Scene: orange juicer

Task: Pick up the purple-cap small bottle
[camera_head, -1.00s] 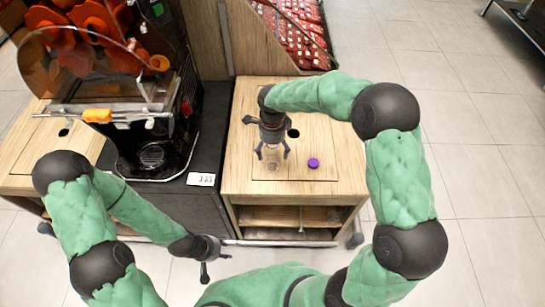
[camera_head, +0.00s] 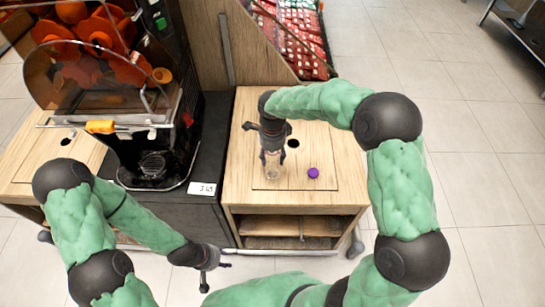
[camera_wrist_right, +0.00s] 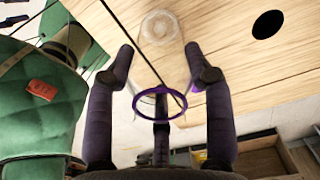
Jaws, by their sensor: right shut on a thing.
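A clear bottle with a purple ring at its near end (camera_wrist_right: 158,60) lies between the fingers of my right gripper (camera_wrist_right: 166,75) in the right wrist view. My right gripper (camera_head: 271,160) is shut on this bottle and points down over the wooden stand. In the head view the clear bottle (camera_head: 272,173) shows faintly below the fingers. A round purple cap (camera_head: 313,173) is on the stand just right of the gripper; whether a bottle is under it is unclear. My left gripper (camera_head: 207,272) is low and in front of the stand, away from the bottle; its finger opening is unclear.
The wooden stand (camera_head: 335,195) has a dark round hole (camera_head: 292,143) behind the bottle and an open shelf below. A juicer (camera_head: 150,130) stands to the left, with a price tag (camera_head: 201,189) beside it. A bin of red packets (camera_head: 295,40) is behind.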

